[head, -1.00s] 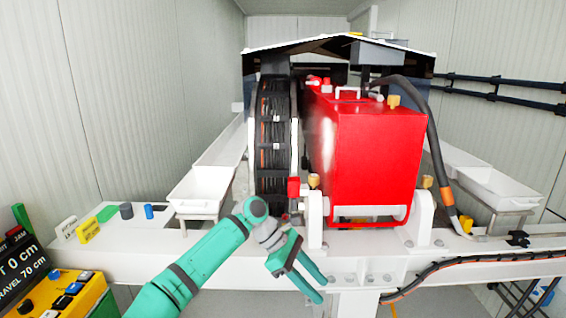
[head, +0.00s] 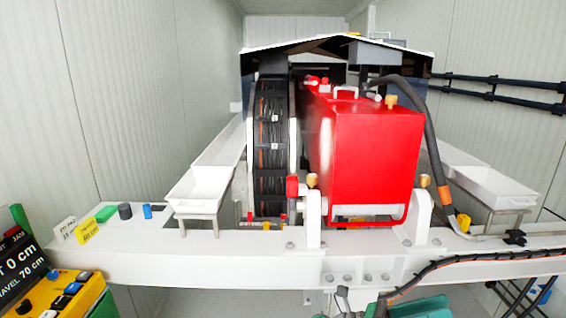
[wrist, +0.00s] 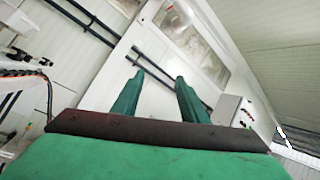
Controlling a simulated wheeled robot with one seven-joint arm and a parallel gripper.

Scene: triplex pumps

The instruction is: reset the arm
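My gripper (wrist: 158,76) shows in the wrist view with its two green fingers apart and nothing between them. Past the fingers are a pale panelled wall and dark pipes. In the head view only a bit of my green arm shows at the bottom edge, below the white beam (head: 210,265). My fingers cannot be made out there.
A red tank (head: 375,155) stands on the white frame beside a large dark cable reel (head: 271,150). White trays (head: 198,192) flank them. A yellow button box (head: 62,295) is at the lower left. A black hose (head: 428,140) hangs right of the tank.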

